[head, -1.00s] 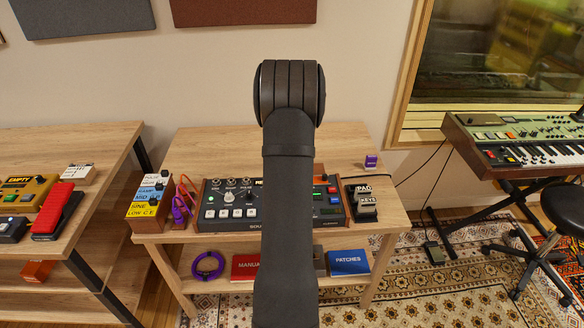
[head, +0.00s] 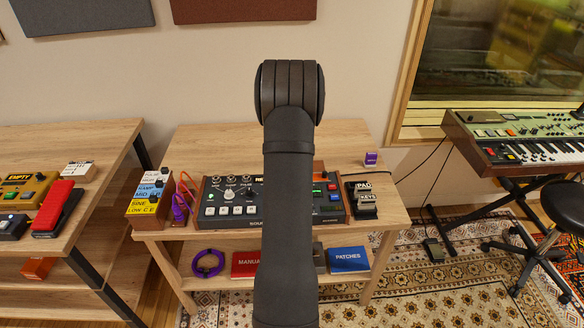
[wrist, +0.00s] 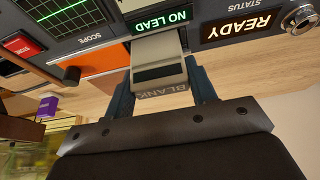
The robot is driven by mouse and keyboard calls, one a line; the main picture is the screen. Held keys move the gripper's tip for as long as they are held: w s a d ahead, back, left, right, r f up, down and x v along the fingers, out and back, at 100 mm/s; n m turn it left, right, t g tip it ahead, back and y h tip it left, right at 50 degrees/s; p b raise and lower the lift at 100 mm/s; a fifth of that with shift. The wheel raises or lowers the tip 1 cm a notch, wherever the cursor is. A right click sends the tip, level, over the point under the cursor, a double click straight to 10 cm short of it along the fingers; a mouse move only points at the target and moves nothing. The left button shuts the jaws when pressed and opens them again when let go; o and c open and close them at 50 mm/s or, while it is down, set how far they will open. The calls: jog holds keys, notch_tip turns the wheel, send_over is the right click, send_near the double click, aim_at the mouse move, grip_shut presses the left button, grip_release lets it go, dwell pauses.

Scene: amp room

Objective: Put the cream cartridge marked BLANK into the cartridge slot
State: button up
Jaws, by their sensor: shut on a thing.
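The cream cartridge (wrist: 158,48) marked BLANK is in the wrist view, with its lettering upside down. My gripper (wrist: 161,78) is shut on it, with a dark blue finger on each side. The cartridge's far end is at the front of the sound console (wrist: 105,60), by the NO LEAD display (wrist: 162,22). The cartridge slot is hidden, and I cannot tell whether the cartridge has entered it. In the head view the console (head: 225,207) shows on the table, partly behind my arm. My gripper is hidden there.
A purple block (head: 371,158) stands at the table's back right; it also shows in the wrist view (wrist: 47,106).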

jog(key=shift+f, duration=0.75)
dwell(0.8)
jog(key=o, duration=1.5)
jog(key=shift+c, duration=0.2)
jog(key=shift+r, duration=3.55)
jog(key=shift+f, duration=3.4)
